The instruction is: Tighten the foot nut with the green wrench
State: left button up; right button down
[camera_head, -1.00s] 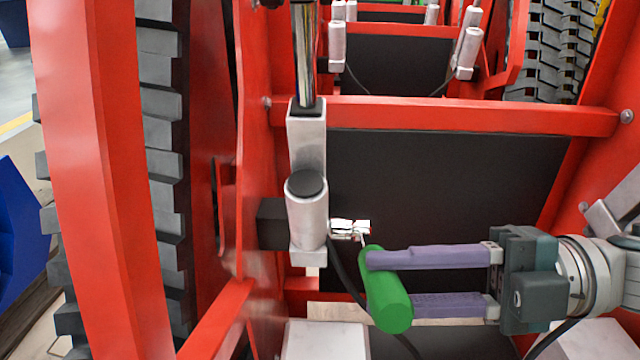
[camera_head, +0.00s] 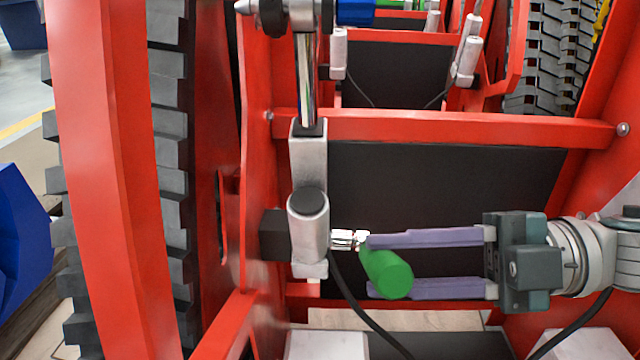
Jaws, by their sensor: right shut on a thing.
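The green wrench (camera_head: 388,274) has a thick green handle, seen nearly end-on and tilted. Its handle lies between the two purple fingers of my right gripper (camera_head: 369,265), which is shut on it from the right. The wrench's head is at a small shiny metal fitting, where the foot nut (camera_head: 343,239) appears to be, on the right side of the grey cylinder's foot (camera_head: 310,232). I cannot tell exactly how the wrench's jaw sits on the nut. My left gripper is not in view.
A red crossbar (camera_head: 450,127) spans above, with a dark panel (camera_head: 430,190) behind my gripper. A black hose (camera_head: 350,300) hangs from the foot below the wrench. A red frame beam (camera_head: 105,180) and a black track (camera_head: 165,170) stand at the left.

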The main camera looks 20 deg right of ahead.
jog(key=shift+w+r, duration=0.1)
jog(key=shift+r, duration=0.1)
jog(key=shift+w+d+r+m+p, duration=0.3)
jog(key=shift+w+r+m, duration=0.2)
jog(key=shift+m, duration=0.1)
jog(key=shift+w+d+r+m, duration=0.15)
jog(key=shift+w+r+m, duration=0.35)
dwell(0.5)
jog(key=shift+w+d+r+m+g, duration=0.3)
jog(key=shift+w+r+m, duration=0.2)
jog(key=shift+w, duration=0.1)
jog(key=shift+s+f, duration=0.1)
